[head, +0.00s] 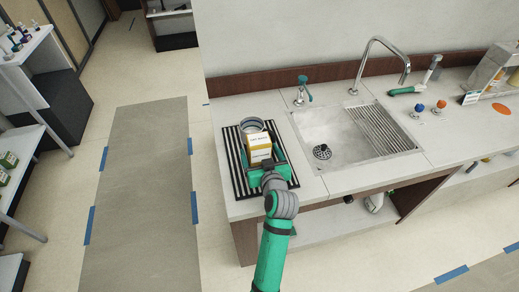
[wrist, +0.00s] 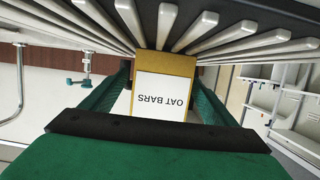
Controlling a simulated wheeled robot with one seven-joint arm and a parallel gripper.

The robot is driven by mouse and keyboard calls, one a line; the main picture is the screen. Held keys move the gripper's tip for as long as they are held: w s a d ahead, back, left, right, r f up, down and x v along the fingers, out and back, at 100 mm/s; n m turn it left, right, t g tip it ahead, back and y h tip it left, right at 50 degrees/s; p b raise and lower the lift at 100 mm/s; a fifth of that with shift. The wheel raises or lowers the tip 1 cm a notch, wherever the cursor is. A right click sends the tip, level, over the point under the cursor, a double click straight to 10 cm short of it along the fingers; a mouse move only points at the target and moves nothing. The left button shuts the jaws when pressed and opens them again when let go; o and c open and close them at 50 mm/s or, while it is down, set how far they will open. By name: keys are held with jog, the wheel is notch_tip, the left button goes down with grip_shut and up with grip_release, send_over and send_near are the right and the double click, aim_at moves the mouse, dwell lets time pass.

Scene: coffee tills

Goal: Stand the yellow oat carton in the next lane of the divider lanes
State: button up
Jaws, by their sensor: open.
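The yellow oat carton (head: 258,147), with a white label reading "OAT BARS", looks upright on the divider lanes. It also shows in the wrist view (wrist: 161,98), its far end against the pale ribs. The divider lanes (head: 239,181) are a dark rack with pale parallel ribs on the left end of the counter; the ribs fill the top of the wrist view (wrist: 252,40). My gripper (head: 266,163) is at the carton's near side. Its green fingers (wrist: 162,72) stand apart, one on each side of the carton. Which lane the carton's base occupies is hidden.
A grey round container (head: 251,124) stands behind the carton on the rack. A sink (head: 345,135) with a tall tap (head: 378,45) lies to the right. A small green-handled tap (head: 304,88) rises behind the rack. The counter's left edge is close.

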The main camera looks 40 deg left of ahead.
jog(key=shift+w+a+f, duration=0.1)
jog(key=shift+w+a, duration=0.05)
jog(key=shift+a, duration=0.25)
jog(key=shift+d, duration=0.1)
jog(key=c, duration=1.2)
jog(key=shift+c, duration=0.4)
